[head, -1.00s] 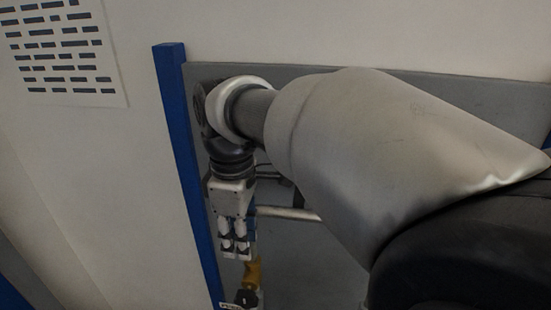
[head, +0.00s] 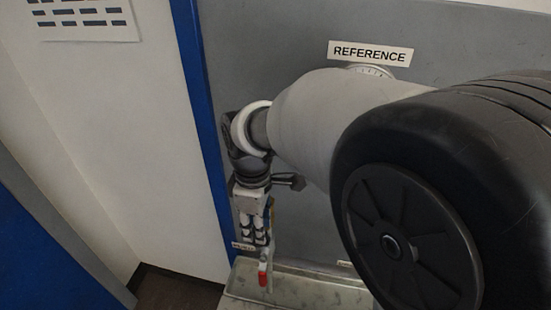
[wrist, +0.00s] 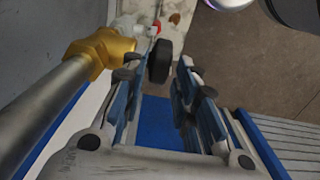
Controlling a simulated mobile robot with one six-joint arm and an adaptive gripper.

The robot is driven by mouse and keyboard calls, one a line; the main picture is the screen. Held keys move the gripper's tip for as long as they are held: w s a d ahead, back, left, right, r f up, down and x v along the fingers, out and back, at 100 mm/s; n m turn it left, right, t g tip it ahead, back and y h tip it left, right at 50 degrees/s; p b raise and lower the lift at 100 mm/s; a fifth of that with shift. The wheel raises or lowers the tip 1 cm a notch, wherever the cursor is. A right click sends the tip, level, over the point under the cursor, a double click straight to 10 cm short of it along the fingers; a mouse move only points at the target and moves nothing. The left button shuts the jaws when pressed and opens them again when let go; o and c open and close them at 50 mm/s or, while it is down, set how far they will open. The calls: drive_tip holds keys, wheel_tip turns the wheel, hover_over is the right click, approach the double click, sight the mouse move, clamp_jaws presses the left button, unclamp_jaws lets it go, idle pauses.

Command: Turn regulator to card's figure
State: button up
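In the wrist view a brass regulator body (wrist: 103,48) sits at the upper left on the end of a grey pipe (wrist: 45,112). A black round knob (wrist: 159,62) shows beyond my fingertips, nearer the left finger. My gripper (wrist: 160,75) is open, with a clear gap between its blue-padded fingers; I cannot tell whether the left finger touches the knob. In the head view my gripper (head: 256,232) points down by the blue post, and the regulator is hidden there. No card figure is readable; a small label (head: 242,246) beside my gripper is too small to read.
A "REFERENCE" sign (head: 370,53) is on the grey panel, above a dial (head: 370,70) mostly hidden by my arm. A blue post (head: 200,120) stands left. Floor is open at lower left.

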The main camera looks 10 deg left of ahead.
drive_tip(key=shift+f, duration=0.6)
drive_tip(key=shift+c, duration=0.6)
clamp_jaws()
